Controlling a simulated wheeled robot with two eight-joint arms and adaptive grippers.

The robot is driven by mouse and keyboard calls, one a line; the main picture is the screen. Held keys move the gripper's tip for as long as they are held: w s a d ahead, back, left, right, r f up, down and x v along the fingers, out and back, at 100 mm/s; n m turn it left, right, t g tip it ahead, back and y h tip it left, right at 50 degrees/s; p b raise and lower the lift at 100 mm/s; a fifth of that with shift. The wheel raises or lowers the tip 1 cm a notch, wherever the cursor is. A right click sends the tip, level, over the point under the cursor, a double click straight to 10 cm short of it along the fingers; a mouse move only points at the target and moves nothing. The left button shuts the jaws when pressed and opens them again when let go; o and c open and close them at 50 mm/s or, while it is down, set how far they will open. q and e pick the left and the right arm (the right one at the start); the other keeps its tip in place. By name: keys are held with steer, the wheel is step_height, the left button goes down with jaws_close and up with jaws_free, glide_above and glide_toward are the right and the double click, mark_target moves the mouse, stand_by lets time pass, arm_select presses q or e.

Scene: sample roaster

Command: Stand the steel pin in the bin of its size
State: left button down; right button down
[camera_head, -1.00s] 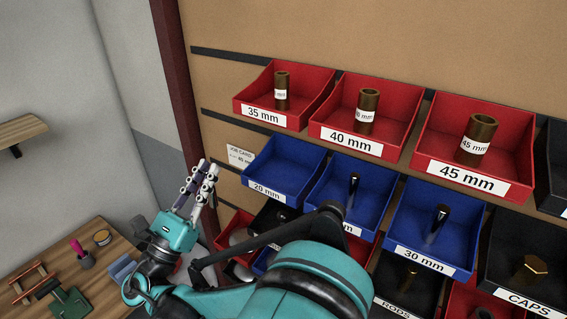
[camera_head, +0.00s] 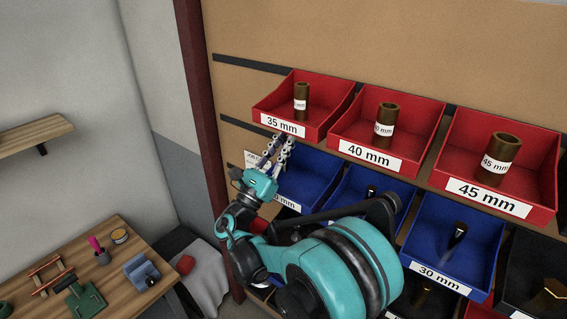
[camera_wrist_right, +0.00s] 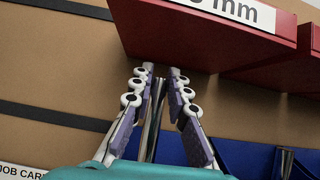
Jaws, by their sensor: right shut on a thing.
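My right gripper (camera_head: 276,158) is shut on the steel pin (camera_wrist_right: 152,122), a thin shiny rod upright between its fingers in the right wrist view. In the head view the pin is hidden by the fingers. The gripper is at the front of the blue 20 mm bin (camera_head: 312,182), with its fingertips just below the red 35 mm bin (camera_head: 333,118). No contents show in the visible part of the 20 mm bin. The middle blue bin (camera_head: 345,210) and the 30 mm bin (camera_head: 460,275) each hold a dark pin. My left gripper is not in view.
Red 40 mm (camera_head: 425,145) and 45 mm (camera_head: 535,175) bins hold brown sleeves. In the right wrist view a red bin (camera_wrist_right: 200,45) overhangs the fingers closely. A job card (camera_wrist_right: 20,172) is on the board at left. A wooden bench (camera_head: 125,265) stands lower left.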

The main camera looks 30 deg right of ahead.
steer(key=shift+w+f+b, duration=0.1)
steer(key=shift+f+b, duration=0.3)
steer(key=shift+f, duration=2.8)
steer(key=shift+f, duration=0.15)
steer(key=c, duration=1.5)
jaws_free()
